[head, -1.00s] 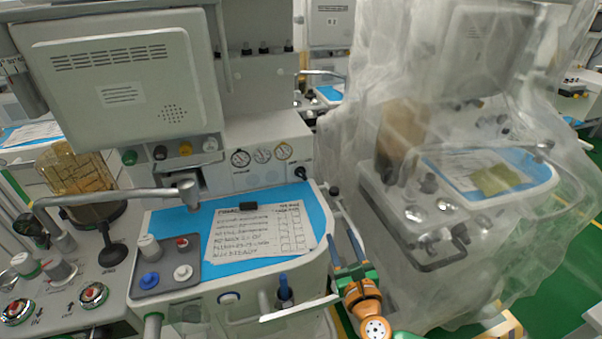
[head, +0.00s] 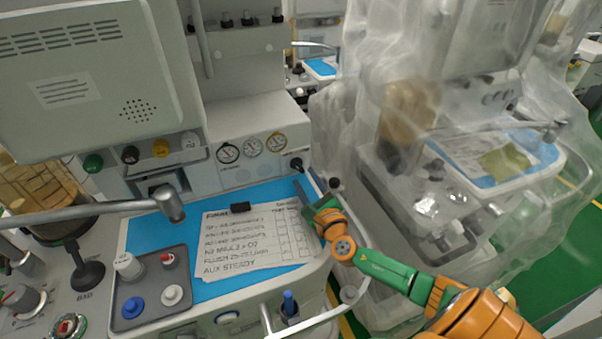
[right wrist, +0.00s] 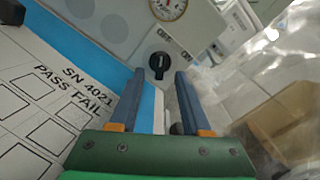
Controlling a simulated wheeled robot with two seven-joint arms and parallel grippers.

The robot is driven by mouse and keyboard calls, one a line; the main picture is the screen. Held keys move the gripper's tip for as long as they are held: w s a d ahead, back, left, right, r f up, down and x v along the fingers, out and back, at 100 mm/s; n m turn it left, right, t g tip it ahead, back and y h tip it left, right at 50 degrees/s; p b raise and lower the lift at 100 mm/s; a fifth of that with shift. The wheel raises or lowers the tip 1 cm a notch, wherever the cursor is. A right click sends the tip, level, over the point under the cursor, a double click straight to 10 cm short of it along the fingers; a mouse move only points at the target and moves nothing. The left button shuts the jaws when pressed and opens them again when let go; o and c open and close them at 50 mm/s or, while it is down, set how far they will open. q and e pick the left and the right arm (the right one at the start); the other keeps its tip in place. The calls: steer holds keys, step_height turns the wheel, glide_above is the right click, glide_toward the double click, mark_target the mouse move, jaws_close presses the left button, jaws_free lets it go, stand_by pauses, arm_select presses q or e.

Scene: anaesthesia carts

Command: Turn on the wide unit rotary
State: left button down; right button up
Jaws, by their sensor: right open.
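A black rotary knob (head: 296,164) sits on the white front panel of the wide unit, right of the round gauges. In the right wrist view the knob (right wrist: 159,65) is beyond the fingertips, between their lines, with a pale mark on its face. My right gripper (head: 303,190) is just below and in front of the knob, over the right edge of the blue worktop. The wrist view shows its two fingers (right wrist: 160,75) apart with nothing between them. A gap to the knob seems to remain; its size is hard to tell. My left gripper is out of view.
A printed checklist (head: 250,243) lies on the blue worktop (head: 148,235). A grey metal arm (head: 90,211) reaches in from the left. A cart under clear plastic sheeting (head: 340,130) stands close on the right. Gauges (head: 253,147) line the panel.

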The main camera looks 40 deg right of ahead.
mark_target(299, 168)
steer(key=shift+b+x, duration=0.35)
steer(key=shift+x, duration=1.5)
jaws_close()
